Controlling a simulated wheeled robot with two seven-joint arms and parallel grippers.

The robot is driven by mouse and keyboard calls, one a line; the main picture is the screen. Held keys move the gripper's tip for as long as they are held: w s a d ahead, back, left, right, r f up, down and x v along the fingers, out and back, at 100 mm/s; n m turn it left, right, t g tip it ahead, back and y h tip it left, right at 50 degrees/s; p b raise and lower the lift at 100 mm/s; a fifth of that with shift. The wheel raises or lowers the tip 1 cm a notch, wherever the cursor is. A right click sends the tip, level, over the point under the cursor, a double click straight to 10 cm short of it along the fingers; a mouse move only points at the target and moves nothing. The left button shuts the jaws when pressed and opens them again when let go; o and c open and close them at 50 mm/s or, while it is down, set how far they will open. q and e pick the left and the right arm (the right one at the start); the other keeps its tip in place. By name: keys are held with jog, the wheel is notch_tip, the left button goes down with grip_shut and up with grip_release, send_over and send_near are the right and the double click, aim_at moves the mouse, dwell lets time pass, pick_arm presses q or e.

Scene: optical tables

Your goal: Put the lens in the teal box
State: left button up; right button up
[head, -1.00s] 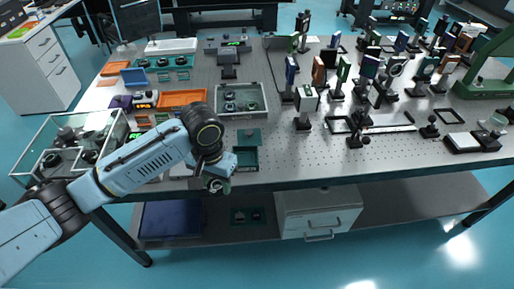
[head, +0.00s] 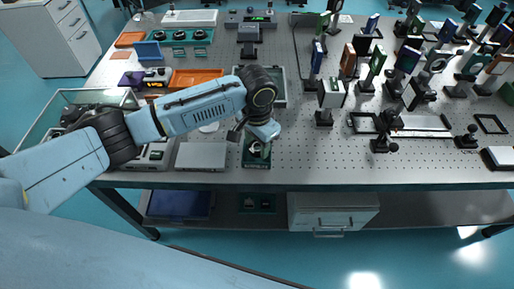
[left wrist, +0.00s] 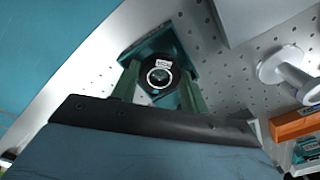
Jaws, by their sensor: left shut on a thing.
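The lens (left wrist: 160,75) is a dark round mount with a pale ring and a small white label. My left gripper (head: 257,142) is shut on it; in the left wrist view the two green fingers (left wrist: 160,92) stand on either side of it. The lens also shows in the head view (head: 256,150), below the gripper. The teal box (head: 257,164) is open and lies near the table's front edge, directly under the lens. Its rim shows around the lens in the left wrist view (left wrist: 142,49). I cannot tell whether the lens touches the box floor. My right gripper is out of view.
A flat silver case (head: 201,156) stands just left of the teal box. An orange tray (head: 197,77) and a grey divided tray (head: 280,91) lie behind. Optical mounts on posts crowd the right side. Bare perforated table (head: 310,160) lies right of the box.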

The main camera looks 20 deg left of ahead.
aim_at(257, 147)
pick_arm(q)
notch_tip(257, 147, down, 2)
jog(key=shift+f, duration=0.15)
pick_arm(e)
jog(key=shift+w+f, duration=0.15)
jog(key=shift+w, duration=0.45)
pick_arm(q)
jog(key=o, duration=0.8)
jog(key=shift+c, duration=0.2)
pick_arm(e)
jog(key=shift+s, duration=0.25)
pick_arm(q)
notch_tip(257, 147, up, 12)
jog(key=p, duration=0.1)
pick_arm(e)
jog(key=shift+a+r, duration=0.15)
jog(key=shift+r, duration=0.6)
